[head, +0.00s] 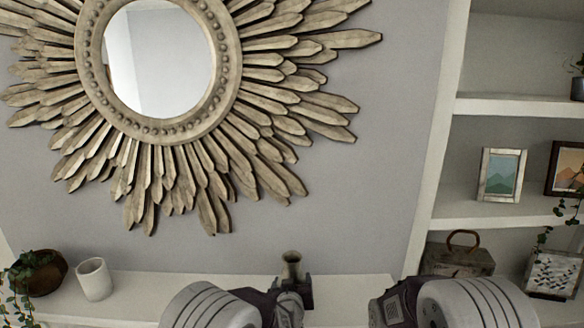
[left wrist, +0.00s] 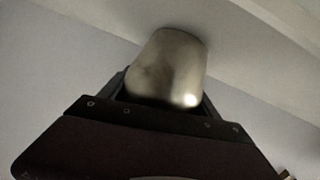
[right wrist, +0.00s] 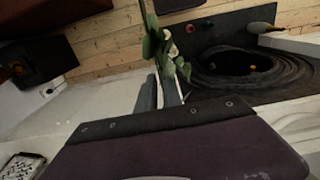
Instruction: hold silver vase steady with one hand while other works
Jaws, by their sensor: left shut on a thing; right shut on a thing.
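The silver vase (left wrist: 172,68) sits between the fingers of my left gripper (left wrist: 165,90), which is shut on it. My right gripper (right wrist: 160,92) is shut on a green leafy stem with small white flowers (right wrist: 172,60) in the right wrist view. The stem does not show in the head view, where only the dark wrist of my right arm shows to the right of the vase.
A white cup (head: 94,280) and a brown bowl with a trailing plant (head: 40,273) stand on the left of the mantel (head: 145,290). A sunburst mirror (head: 160,55) hangs above. White shelves (head: 490,105) with frames and a box (head: 458,259) are at right.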

